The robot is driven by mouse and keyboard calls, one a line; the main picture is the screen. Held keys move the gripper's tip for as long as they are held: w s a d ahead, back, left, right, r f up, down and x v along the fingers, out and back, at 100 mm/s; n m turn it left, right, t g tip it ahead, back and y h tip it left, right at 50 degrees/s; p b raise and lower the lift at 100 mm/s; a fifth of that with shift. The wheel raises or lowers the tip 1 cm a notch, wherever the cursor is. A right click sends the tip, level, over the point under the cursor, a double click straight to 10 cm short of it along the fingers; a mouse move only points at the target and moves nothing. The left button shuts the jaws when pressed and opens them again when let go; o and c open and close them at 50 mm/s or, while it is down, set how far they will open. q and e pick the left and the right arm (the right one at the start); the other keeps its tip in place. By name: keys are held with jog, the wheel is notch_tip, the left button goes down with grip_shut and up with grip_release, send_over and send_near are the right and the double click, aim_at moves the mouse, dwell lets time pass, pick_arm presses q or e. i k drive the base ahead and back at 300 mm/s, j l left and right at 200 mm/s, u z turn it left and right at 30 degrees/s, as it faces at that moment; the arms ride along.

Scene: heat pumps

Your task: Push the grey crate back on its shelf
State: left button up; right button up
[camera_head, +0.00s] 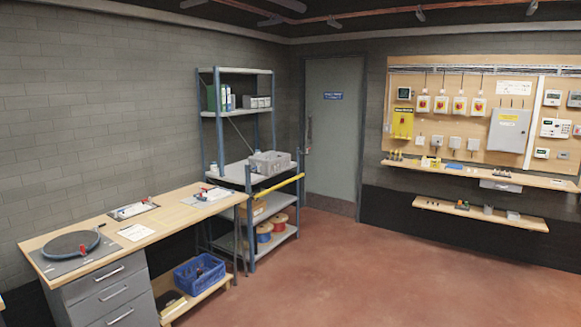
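The grey crate (270,163) sits on the middle shelf (236,172) of a blue metal shelving unit left of the door. It lies toward the right, front part of that shelf, near its edge. Its far side and what it holds are hard to make out at this size. A yellow bar (277,186) runs across the front of the unit a little below the crate. Neither of my grippers shows in the head view.
A wooden workbench (165,217) with drawers stands in front of the shelving. A blue crate (199,273) sits on its low shelf. Cable reels (264,232) stand on the unit's bottom shelf. The red floor (370,270) is clear toward the door (332,130).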

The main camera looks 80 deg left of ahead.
aim_at(282, 162)
jog(key=u, duration=2.95)
jog(key=i+l+z, duration=0.1)
jog(key=i+z, duration=0.25)
jog(key=i, duration=3.65)
jog(key=i+u, duration=0.1)
jog(key=i, duration=0.4)
jog(key=i+l+u, duration=0.1)
jog(key=i, duration=0.35)
jog(key=i+l, duration=0.15)
jog(key=i, duration=0.35)
jog(key=i+l+u, duration=0.15)
jog(key=i, duration=0.35)
